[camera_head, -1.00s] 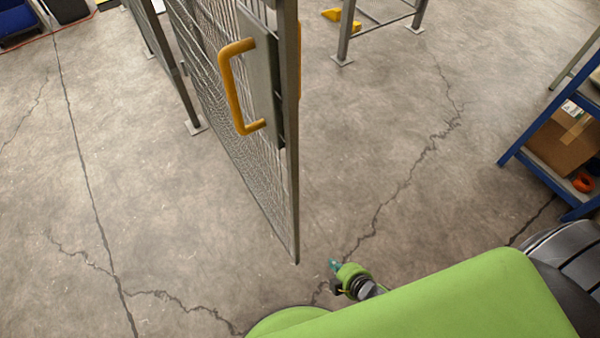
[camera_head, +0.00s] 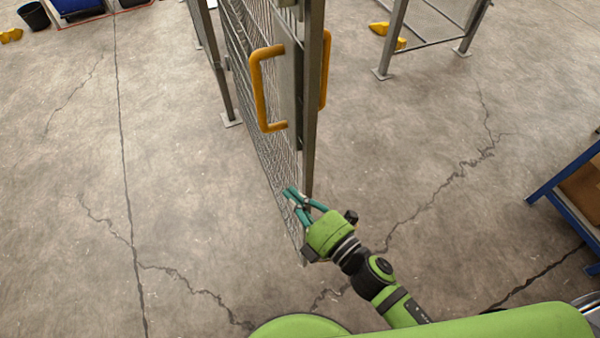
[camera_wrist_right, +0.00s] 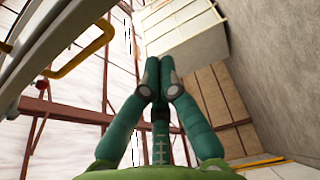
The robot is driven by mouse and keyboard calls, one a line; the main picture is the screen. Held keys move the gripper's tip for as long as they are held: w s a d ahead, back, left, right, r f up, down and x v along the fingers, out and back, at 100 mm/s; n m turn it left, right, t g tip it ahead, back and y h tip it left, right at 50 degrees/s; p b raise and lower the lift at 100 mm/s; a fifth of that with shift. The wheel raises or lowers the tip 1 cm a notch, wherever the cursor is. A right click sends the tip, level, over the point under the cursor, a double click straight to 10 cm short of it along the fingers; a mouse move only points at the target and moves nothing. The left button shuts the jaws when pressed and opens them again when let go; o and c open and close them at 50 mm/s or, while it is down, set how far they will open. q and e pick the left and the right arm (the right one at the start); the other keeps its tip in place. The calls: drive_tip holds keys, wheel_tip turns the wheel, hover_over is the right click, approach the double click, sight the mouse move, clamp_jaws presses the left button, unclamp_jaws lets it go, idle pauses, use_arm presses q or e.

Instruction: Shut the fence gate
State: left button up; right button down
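The fence gate (camera_head: 262,110) is a wire-mesh leaf in a grey metal frame, standing open with its free edge towards me. An orange handle (camera_head: 261,90) is on its left face, and another orange handle (camera_head: 326,70) shows on its right side. My right gripper (camera_head: 291,193) has teal fingers and is below the handles, in front of the gate's lower free edge; I cannot tell if it touches. In the right wrist view its fingertips (camera_wrist_right: 159,88) meet with nothing between them, and an orange handle (camera_wrist_right: 84,50) is at upper left. My left gripper is not in view.
A grey-legged frame (camera_head: 392,45) with a yellow piece (camera_head: 388,36) beside it stands beyond, at upper right. A blue shelf (camera_head: 560,190) is at the right edge. The cracked concrete floor (camera_head: 170,170) is clear left of the gate.

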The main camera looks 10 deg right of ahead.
sight(300, 178)
drive_tip(key=w+p, duration=0.1)
drive_tip(key=w, duration=0.1)
drive_tip(key=w+d+p, duration=0.1)
drive_tip(key=w, duration=0.1)
drive_tip(key=shift+w+d, duration=0.2)
drive_tip(key=shift+w, duration=0.15)
drive_tip(key=shift+d, duration=0.1)
